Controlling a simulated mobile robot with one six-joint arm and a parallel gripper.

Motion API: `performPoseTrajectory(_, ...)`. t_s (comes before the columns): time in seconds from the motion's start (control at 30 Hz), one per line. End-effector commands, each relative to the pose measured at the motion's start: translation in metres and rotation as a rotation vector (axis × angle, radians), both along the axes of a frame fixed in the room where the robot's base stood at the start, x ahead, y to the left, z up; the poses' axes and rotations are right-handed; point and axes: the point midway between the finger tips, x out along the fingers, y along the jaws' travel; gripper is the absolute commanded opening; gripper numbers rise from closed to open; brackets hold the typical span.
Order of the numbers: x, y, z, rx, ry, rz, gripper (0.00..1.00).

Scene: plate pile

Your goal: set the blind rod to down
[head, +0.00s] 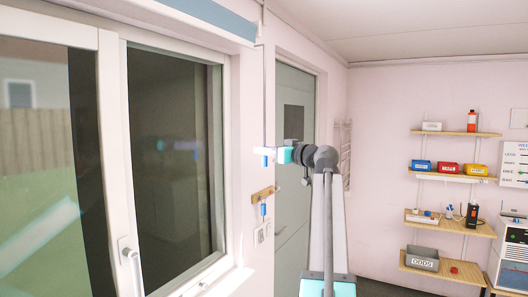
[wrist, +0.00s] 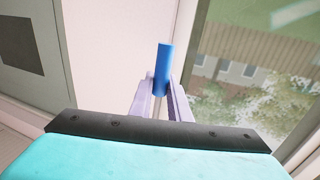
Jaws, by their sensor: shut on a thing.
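The blind rod (head: 265,160) hangs beside the window frame, below the blue blind (head: 215,16) rolled at the top of the window. Its blue end also shows in the wrist view (wrist: 163,68), sticking out past the jaws. My gripper (head: 264,150) is shut on the rod, near the wall between window and door. In the wrist view my gripper (wrist: 159,98) has its pale fingers on both sides of the thin rod just by the blue end.
A wooden key rack (head: 264,193) with a blue tag (head: 263,209) is on the wall below my gripper. The window handle (head: 129,258) sticks out at lower left. A grey door (head: 292,170) stands behind my arm. Shelves (head: 447,225) with bins are at far right.

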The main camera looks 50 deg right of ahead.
Motion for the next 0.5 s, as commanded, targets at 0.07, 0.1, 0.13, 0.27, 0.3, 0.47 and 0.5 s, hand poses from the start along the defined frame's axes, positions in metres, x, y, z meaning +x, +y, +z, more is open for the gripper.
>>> performPoseTrajectory(0.07,0.000,0.000,-0.008,0.000,0.001,0.001,0.00)
performPoseTrajectory(0.1,0.000,0.000,-0.012,0.000,0.001,0.001,0.00)
performPoseTrajectory(0.13,0.000,0.000,-0.015,0.000,0.001,0.001,0.00)
performPoseTrajectory(0.27,0.000,0.000,-0.029,0.000,0.001,0.001,0.00)
performPoseTrajectory(0.3,0.000,0.000,-0.035,0.000,0.001,0.001,0.00)
performPoseTrajectory(0.47,0.000,0.000,-0.057,0.000,0.001,0.000,0.00)
performPoseTrajectory(0.5,-0.001,0.000,-0.063,0.000,0.001,0.000,0.00)
